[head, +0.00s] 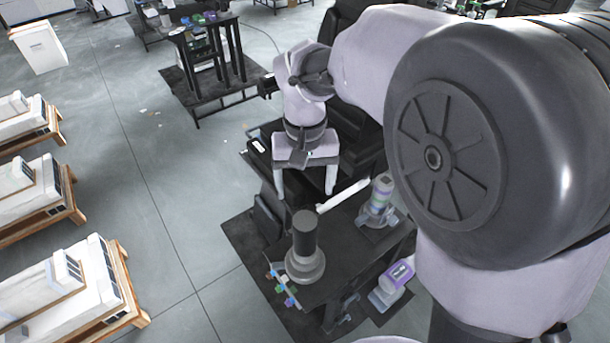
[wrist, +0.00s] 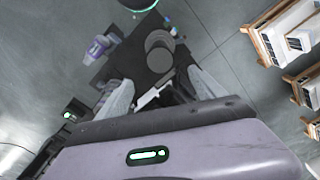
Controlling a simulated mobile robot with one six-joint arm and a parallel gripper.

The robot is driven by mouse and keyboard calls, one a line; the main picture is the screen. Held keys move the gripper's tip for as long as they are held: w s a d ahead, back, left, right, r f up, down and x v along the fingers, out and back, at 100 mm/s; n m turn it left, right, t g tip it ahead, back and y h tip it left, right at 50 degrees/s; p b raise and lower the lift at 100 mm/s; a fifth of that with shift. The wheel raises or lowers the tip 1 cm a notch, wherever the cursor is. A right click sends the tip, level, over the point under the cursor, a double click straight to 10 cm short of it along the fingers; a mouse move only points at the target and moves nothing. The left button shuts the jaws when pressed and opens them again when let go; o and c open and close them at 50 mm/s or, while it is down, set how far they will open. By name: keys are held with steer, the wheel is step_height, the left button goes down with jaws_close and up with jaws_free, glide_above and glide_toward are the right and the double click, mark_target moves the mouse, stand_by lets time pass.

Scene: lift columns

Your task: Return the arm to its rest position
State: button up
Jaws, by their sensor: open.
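In the wrist view the fingers of my gripper (wrist: 160,95) show left and right, also apart and empty. My arm reaches out from the right side of the head view and bends down at the wrist.
A purple-and-white device (head: 392,285) sits lower. White units on wooden pallets (head: 70,290) stand left. The floor between is clear.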

steer(key=shift+r, duration=0.55)
steer(key=s+d+f+m+t+y+b, duration=0.1)
steer(key=s+d+f+m+t+b, duration=0.1)
steer(key=s+f+b, duration=0.4)
steer(key=s+d+f+m+t+y+b, duration=0.1)
steer(key=s+d+f+m+t+b, duration=0.2)
steer(key=s+d+f+b, duration=0.3)
steer(key=s+b, duration=0.5)
steer(key=b, duration=0.2)
steer(key=shift+d+f+t, duration=0.15)
steer(key=shift+f+t, duration=0.05)
steer(key=shift+t, duration=0.2)
steer(key=shift+s, duration=0.1)
